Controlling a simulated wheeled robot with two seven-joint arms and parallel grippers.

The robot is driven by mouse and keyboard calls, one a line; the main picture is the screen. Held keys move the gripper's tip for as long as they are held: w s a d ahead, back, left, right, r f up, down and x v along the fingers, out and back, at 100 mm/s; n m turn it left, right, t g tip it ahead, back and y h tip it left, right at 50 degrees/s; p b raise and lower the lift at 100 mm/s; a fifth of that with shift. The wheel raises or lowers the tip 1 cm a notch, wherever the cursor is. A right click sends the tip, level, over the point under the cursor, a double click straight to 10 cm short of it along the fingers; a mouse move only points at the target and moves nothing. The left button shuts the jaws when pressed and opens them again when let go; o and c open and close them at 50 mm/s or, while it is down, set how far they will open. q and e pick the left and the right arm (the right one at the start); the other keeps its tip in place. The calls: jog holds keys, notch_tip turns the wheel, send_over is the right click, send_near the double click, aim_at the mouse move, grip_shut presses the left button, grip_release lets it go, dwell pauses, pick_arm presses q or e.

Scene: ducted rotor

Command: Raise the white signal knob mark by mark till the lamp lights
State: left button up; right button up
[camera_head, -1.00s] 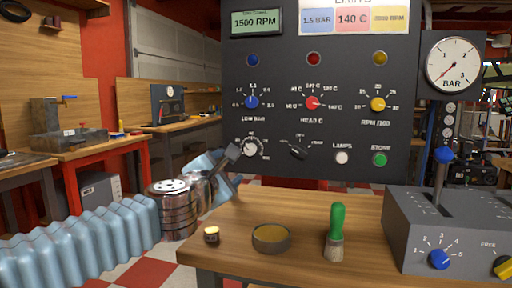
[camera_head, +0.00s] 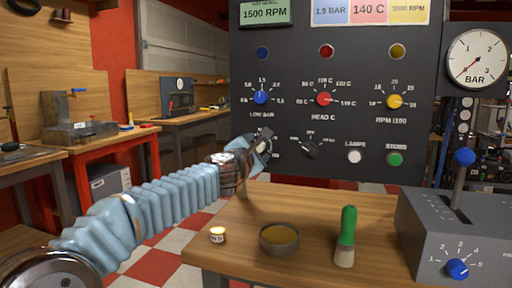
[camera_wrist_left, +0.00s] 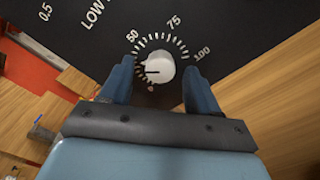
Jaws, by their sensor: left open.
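The white knob (camera_wrist_left: 159,70) shows in the left wrist view on the dark panel, inside a ring of ticks marked 50, 75 and 100. A dark line on it points left in that view. My left gripper (camera_wrist_left: 160,64) is open, its two blue fingers on either side of the knob with a gap at each side. In the head view my left gripper (camera_head: 262,146) covers most of this knob. The blue lamp (camera_head: 262,53), red lamp (camera_head: 327,51) and yellow lamp (camera_head: 397,51) all look dark. My right gripper is not in view.
The panel (camera_head: 290,75) also has a blue knob (camera_head: 261,97), a red knob (camera_head: 324,99), a yellow knob (camera_head: 394,101) and a black selector (camera_head: 310,150). Below, the wooden table (camera_head: 300,267) holds a small bowl (camera_head: 279,240), a green-handled brush (camera_head: 347,235) and a grey lever box (camera_head: 440,225).

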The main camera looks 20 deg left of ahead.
pick_arm(q)
jog(key=shift+w, duration=0.3)
jog(key=c, duration=1)
jog(key=m+p, duration=0.2)
jog(key=m, duration=0.2)
jog(key=shift+m, duration=0.4)
jog(key=shift+c, duration=0.2)
jog(key=o, duration=1)
jog(key=shift+o, duration=0.2)
